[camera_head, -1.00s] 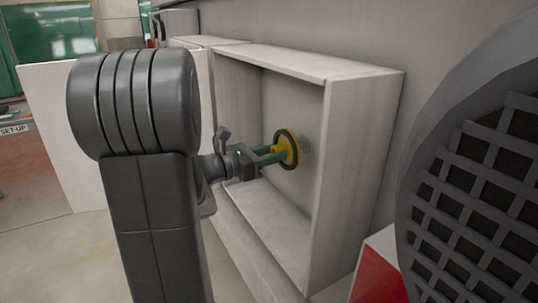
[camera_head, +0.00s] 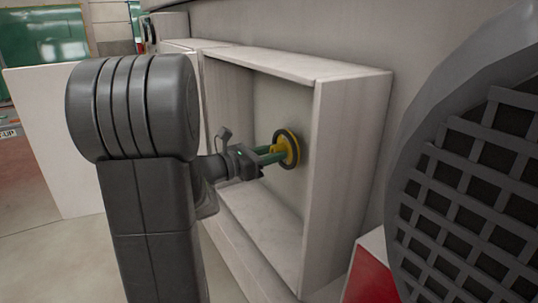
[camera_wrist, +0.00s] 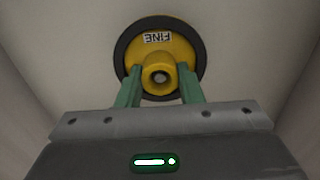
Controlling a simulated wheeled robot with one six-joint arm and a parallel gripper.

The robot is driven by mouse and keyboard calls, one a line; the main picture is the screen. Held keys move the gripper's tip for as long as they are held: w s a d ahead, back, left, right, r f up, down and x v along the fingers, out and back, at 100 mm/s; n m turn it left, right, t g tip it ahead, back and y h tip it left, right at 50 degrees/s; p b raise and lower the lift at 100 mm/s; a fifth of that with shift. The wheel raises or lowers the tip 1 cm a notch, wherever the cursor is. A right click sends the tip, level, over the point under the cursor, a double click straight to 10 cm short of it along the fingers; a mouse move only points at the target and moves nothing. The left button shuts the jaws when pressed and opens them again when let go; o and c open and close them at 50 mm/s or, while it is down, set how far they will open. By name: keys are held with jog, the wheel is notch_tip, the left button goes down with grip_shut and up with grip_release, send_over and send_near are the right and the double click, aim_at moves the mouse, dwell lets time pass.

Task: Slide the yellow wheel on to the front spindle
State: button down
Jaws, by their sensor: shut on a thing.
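The yellow wheel (camera_head: 287,149) has a dark rim and stands on edge inside the open white housing, close to its back wall. It also shows in the wrist view (camera_wrist: 135,50), with a "FINE" label, upside down there, and a yellow hub. My gripper (camera_head: 272,155) is shut on the hub, with one green finger on each side in the wrist view (camera_wrist: 160,80). A small pale round end shows inside the hub's bore; it looks like the tip of the front spindle (camera_wrist: 160,77). The rest of the spindle is hidden behind the wheel.
The white housing (camera_head: 345,110) surrounds the wheel with a top, side walls and a floor, and is open towards my arm. A white panel (camera_head: 50,140) stands at left. A red part (camera_head: 368,270) lies low at right.

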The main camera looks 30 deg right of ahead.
jog(key=shift+d, duration=1.15)
jog(key=c, duration=0.9)
grip_release()
jog(key=a+b, duration=0.2)
jog(key=a, duration=1.1)
jog(key=shift+s+a, duration=0.4)
jog(key=shift+s, duration=0.05)
jog(key=d, duration=0.4)
jog(key=d+p, duration=0.1)
jog(key=d, duration=0.4)
jog(key=w+d, duration=0.1)
jog(key=d, duration=0.3)
jog(key=shift+d+p, duration=0.3)
jog(key=shift+d, duration=0.1)
jog(key=shift+a, duration=0.15)
